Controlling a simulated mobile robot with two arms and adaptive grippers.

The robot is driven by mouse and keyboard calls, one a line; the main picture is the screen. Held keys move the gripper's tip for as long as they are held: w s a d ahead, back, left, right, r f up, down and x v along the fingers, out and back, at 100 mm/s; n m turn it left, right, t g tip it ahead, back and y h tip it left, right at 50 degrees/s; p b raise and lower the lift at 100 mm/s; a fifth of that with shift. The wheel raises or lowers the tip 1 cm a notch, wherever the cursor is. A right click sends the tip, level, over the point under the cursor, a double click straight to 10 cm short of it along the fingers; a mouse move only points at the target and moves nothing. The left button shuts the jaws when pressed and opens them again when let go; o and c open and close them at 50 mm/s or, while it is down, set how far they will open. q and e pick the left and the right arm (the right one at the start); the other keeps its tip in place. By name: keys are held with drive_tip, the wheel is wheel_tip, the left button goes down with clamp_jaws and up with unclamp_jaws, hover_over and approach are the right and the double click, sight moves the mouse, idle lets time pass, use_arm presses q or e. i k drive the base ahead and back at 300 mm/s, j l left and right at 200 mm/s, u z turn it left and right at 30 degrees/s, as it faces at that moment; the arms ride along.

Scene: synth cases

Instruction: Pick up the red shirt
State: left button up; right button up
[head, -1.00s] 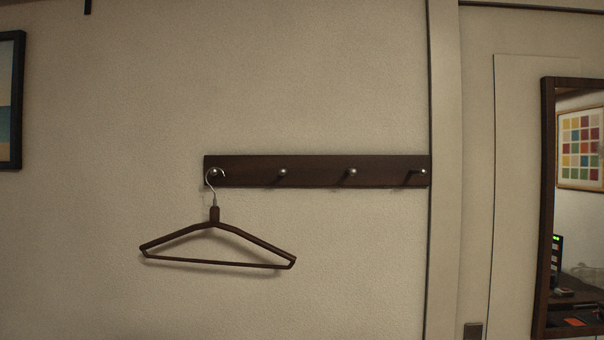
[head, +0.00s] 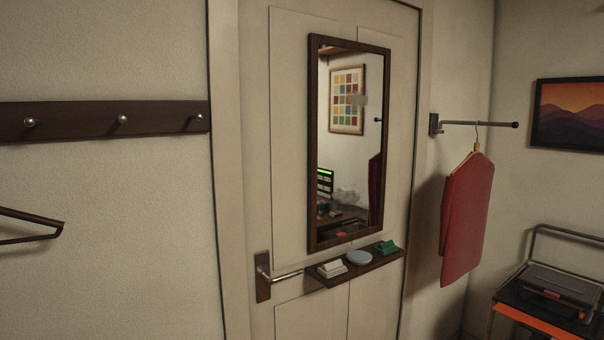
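The red shirt (head: 467,218) hangs at the right in the head view, folded over an orange-brown hanger (head: 477,155). The hanger's hook hangs on a dark wall rod (head: 480,124) that sticks out to the right from the wall beside the door. The shirt hangs free, with its lower edge above the floor. Neither of my grippers is in view.
A door (head: 292,120) with a mirror (head: 349,140), a small shelf (head: 356,267) and a lever handle (head: 280,275) stands left of the shirt. A dark cart with a case (head: 558,290) stands at the lower right. A hook rail (head: 75,122) and an empty hanger (head: 35,220) are at the left.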

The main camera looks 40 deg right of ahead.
sight(464, 206)
drive_tip(key=z, duration=2.1)
drive_tip(key=i+l, duration=0.15)
drive_tip(key=z, duration=0.05)
